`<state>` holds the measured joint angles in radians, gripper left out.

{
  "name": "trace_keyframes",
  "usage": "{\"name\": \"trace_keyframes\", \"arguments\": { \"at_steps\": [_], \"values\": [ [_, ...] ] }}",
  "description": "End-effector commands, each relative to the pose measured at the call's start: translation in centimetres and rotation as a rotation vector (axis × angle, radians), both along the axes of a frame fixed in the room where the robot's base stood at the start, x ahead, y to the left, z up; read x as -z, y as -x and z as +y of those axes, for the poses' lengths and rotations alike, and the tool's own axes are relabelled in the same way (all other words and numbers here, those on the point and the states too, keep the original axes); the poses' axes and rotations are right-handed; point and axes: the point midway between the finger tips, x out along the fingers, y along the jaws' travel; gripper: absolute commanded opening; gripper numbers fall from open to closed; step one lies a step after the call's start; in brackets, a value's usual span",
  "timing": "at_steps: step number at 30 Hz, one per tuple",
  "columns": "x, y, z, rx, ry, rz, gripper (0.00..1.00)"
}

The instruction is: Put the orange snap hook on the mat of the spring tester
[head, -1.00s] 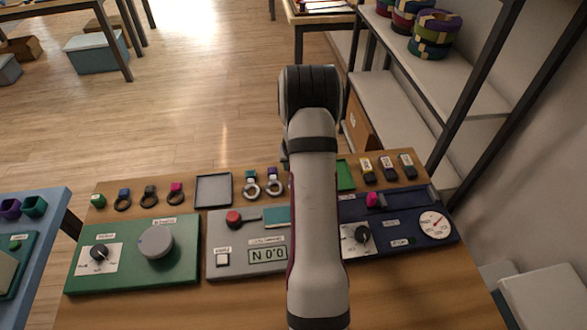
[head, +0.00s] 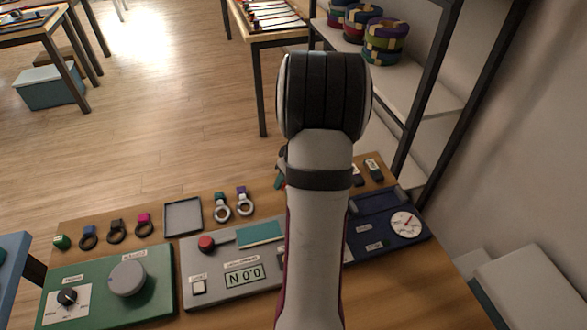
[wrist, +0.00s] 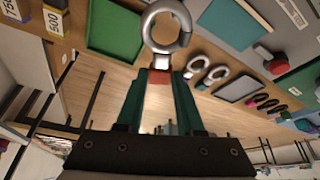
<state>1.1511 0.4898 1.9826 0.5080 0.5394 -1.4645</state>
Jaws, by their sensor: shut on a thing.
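In the wrist view my gripper (wrist: 160,85) is shut on the orange snap hook (wrist: 158,76), gripping its orange end. Its silver hook part (wrist: 165,28) sticks out beyond the fingertips. In the head view my arm hides the gripper and the held hook. The grey tester (head: 215,281) with a numeric display stands at the middle of the table. Its teal mat (head: 260,233) lies on its upper right part, and it also shows in the wrist view (wrist: 232,22). The held hook is apart from the mat.
A teal and a purple snap hook (head: 243,203) lie behind the tester beside a grey tray (head: 183,217). A green panel (head: 110,290) stands left and a dark blue panel (head: 385,220) right. The wrist view shows a green tray (wrist: 117,28). A red knob (head: 206,243) rises near the mat.

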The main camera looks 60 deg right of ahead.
Motion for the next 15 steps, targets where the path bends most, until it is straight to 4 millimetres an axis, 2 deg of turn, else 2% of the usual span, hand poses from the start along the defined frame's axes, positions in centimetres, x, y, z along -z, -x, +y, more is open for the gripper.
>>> {"name": "trace_keyframes", "arguments": {
  "at_steps": [6,9,12,15],
  "values": [
    [1.2,-2.9,7.5,-0.696,-0.002,-0.001,0.0],
    [1.3,-3.8,10.3,-0.956,0.0,-0.001,0.0],
    [1.3,-4.1,11.8,-1.105,0.002,-0.001,0.0],
    [1.7,-4.2,12.5,-1.164,0.001,0.0,0.0]
  ]
}}
